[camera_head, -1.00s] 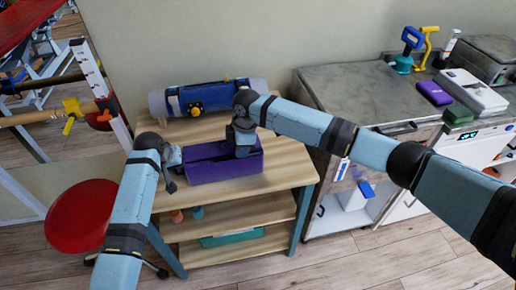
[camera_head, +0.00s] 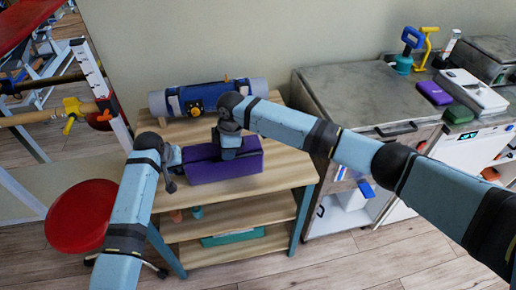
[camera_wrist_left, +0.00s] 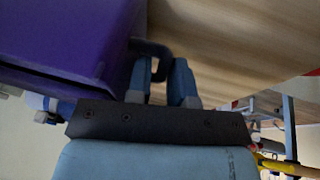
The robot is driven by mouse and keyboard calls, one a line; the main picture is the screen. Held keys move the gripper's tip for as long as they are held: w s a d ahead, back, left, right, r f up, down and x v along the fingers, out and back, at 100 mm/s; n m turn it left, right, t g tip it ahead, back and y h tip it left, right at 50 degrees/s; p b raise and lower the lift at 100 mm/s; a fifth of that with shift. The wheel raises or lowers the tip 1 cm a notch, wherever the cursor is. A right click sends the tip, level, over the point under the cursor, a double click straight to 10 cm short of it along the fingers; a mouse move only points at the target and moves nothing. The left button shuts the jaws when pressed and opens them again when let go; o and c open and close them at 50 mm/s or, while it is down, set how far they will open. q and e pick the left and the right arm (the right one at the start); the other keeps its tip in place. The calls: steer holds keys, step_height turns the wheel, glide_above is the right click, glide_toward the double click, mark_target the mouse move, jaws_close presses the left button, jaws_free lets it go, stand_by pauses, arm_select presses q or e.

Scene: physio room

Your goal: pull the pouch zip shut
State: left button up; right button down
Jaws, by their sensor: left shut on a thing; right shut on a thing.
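The purple pouch (camera_head: 243,166) lies on the wooden shelf top in the head view. It also fills the upper left of the left wrist view (camera_wrist_left: 60,32). My left gripper (camera_head: 176,168) is at the pouch's left end. In the left wrist view its fingers (camera_wrist_left: 160,78) are shut on a dark loop (camera_wrist_left: 150,48) at the pouch's end. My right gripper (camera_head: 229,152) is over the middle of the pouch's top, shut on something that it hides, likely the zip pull. The top right of the pouch looks closed; the part left of the right gripper is partly dark.
The wooden shelf unit (camera_head: 284,168) carries a rolled blue-grey mat (camera_head: 250,88) with straps behind the pouch. A red round stool (camera_head: 82,216) stands at the left. A grey-topped cabinet (camera_head: 350,100) stands at the right. The shelf top right of the pouch is clear.

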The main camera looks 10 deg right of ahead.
mark_target(215, 161)
arm_select(q)
steer(key=shift+s+a+f, duration=0.15)
steer(key=shift+s+f, duration=0.05)
steer(key=shift+f, duration=0.3)
arm_select(e)
steer(key=shift+a+f, duration=0.1)
steer(key=shift+a, duration=1.7)
steer(key=c, duration=1)
jaws_free()
steer(key=shift+c, duration=0.2)
step_height(215, 161, up, 8)
arm_select(q)
steer(key=o, duration=0.7)
steer(key=shift+c, duration=0.2)
arm_select(e)
steer(key=shift+a, duration=0.15)
arm_select(q)
steer(key=shift+d, duration=0.2)
steer(key=shift+r, duration=0.1)
